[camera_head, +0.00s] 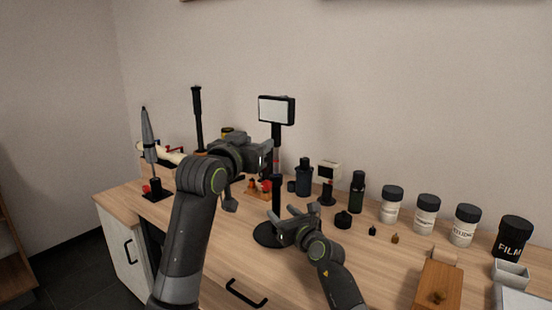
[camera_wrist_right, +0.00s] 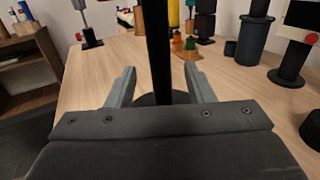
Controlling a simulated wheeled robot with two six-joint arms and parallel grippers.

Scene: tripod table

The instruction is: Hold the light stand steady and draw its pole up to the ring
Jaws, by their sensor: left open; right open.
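The light stand has a flat white-faced lamp (camera_head: 276,110) on top, a dark pole (camera_head: 277,192) and a round black base (camera_head: 267,235) on the table. The pole rises upright between the open fingers of my right gripper (camera_head: 294,212). In the right wrist view the black pole (camera_wrist_right: 157,45) passes between the two fingers, with gaps on both sides. My left gripper (camera_head: 263,157) is open beside the upper pole, below the lamp; its arm hides part of the scene, and I cannot tell whether it touches the pole. The ring cannot be made out clearly.
Black bottles and a small boxy device (camera_head: 328,172) stand right of the stand. White jars (camera_head: 426,212) and a black film jar (camera_head: 514,236) line the right. A grey pointed tool (camera_head: 148,135) and a tall black pole (camera_head: 197,115) stand at left. Small coloured pieces lie behind the stand.

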